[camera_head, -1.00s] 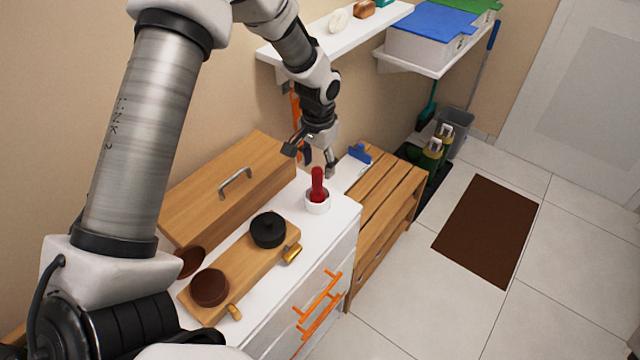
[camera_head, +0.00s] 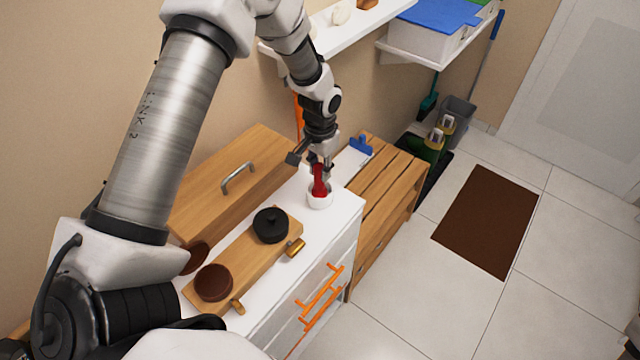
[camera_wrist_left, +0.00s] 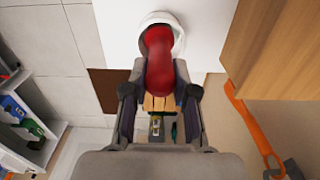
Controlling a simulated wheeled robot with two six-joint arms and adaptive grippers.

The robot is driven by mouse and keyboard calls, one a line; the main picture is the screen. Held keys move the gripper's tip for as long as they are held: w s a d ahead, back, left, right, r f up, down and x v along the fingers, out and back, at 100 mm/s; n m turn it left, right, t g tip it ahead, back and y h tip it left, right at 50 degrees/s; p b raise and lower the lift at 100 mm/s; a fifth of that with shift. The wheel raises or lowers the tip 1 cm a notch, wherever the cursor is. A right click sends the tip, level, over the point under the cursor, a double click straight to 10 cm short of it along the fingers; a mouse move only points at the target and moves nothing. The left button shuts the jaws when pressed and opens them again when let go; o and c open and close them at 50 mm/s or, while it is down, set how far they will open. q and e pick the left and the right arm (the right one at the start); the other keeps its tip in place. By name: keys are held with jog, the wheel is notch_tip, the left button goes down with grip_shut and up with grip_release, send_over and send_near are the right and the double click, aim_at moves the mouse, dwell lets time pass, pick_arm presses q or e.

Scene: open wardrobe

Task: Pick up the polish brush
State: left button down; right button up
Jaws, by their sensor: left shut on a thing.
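The polish brush (camera_head: 319,184) has a red handle and stands upright in a small white cup (camera_head: 320,201) on the white cabinet top. My left gripper (camera_head: 321,178) has come down over the handle and is shut on it. In the left wrist view the red brush (camera_wrist_left: 159,62) lies between the two fingers of the left gripper (camera_wrist_left: 161,92), with its far end in the white cup (camera_wrist_left: 178,38). The brush's lower end is hidden inside the cup. My right gripper is not in view.
A wooden box (camera_head: 225,185) with a metal handle stands behind, left of the cup. A wooden board (camera_head: 240,262) holds a black tin (camera_head: 270,225) and a brown tin (camera_head: 214,282). A slatted wooden bench (camera_head: 385,190) adjoins the cabinet (camera_head: 345,215). A shelf (camera_head: 340,30) hangs above.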

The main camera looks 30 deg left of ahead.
pick_arm(q)
jog(key=shift+r, duration=0.25)
notch_tip(320, 180, up, 9)
jog(key=b, duration=0.3)
jog(key=shift+f, duration=0.1)
jog(key=shift+r, duration=0.3)
